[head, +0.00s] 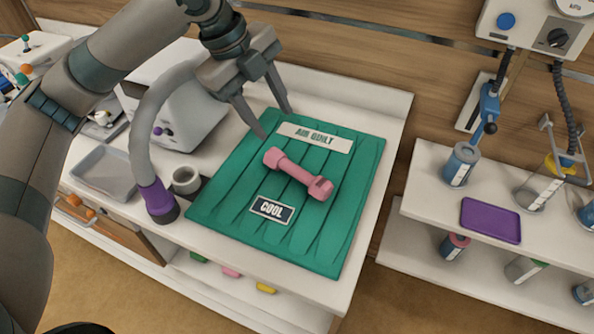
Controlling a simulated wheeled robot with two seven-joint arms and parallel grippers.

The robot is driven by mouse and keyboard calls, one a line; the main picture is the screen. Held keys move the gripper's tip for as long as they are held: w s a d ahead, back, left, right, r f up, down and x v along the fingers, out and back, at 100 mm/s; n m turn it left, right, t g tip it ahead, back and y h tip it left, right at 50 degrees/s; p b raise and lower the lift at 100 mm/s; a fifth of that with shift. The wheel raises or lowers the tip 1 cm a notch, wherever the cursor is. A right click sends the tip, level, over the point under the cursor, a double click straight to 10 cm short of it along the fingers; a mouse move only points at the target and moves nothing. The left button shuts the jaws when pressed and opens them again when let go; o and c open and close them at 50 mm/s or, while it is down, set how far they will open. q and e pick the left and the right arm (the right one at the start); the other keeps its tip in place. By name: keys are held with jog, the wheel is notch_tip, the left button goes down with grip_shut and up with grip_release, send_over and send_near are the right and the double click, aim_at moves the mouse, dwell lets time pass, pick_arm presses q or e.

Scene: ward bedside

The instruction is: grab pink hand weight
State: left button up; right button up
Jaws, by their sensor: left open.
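The pink hand weight (298,174) lies on a green quilted mat (225,188), which is on the white bedside cabinet top. It lies slantwise, with one end up and to the left and the other down and to the right. My left gripper (276,124) comes in from above at the upper left. Its two fingers are apart and point down near the mat's upper edge. The gripper is open and empty, apart from the weight and above it in the picture. My right gripper is not in view.
A grey hose with a purple end (157,199) and a small grey cup (186,180) stand left of the mat. A grey tray (104,172) lies further left. A right-hand shelf holds a purple tray (491,221) and several canisters. The mat around the weight is clear.

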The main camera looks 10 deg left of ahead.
pick_arm(q)
jog(key=p, duration=0.2)
send_over(295, 169)
jog(key=a, duration=0.1)
notch_tip(295, 169, down, 11)
jog(key=shift+s+f, duration=0.15)
jog(key=shift+s, duration=0.15)
jog(key=shift+d+f+p, duration=0.1)
jog(key=shift+f+p, duration=0.45)
jog(key=x, duration=0.2)
jog(key=p+x, duration=0.1)
jog(key=shift+s+a+f, duration=0.15)
jog(key=shift+a, duration=0.1)
jog(key=shift+d+f, duration=0.15)
jog(key=shift+f, duration=0.4)
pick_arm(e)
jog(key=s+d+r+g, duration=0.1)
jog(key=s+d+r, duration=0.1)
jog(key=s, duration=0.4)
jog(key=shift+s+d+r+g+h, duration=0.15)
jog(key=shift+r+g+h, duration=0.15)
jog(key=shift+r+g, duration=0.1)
pick_arm(q)
jog(key=shift+r, duration=0.1)
grip_shut()
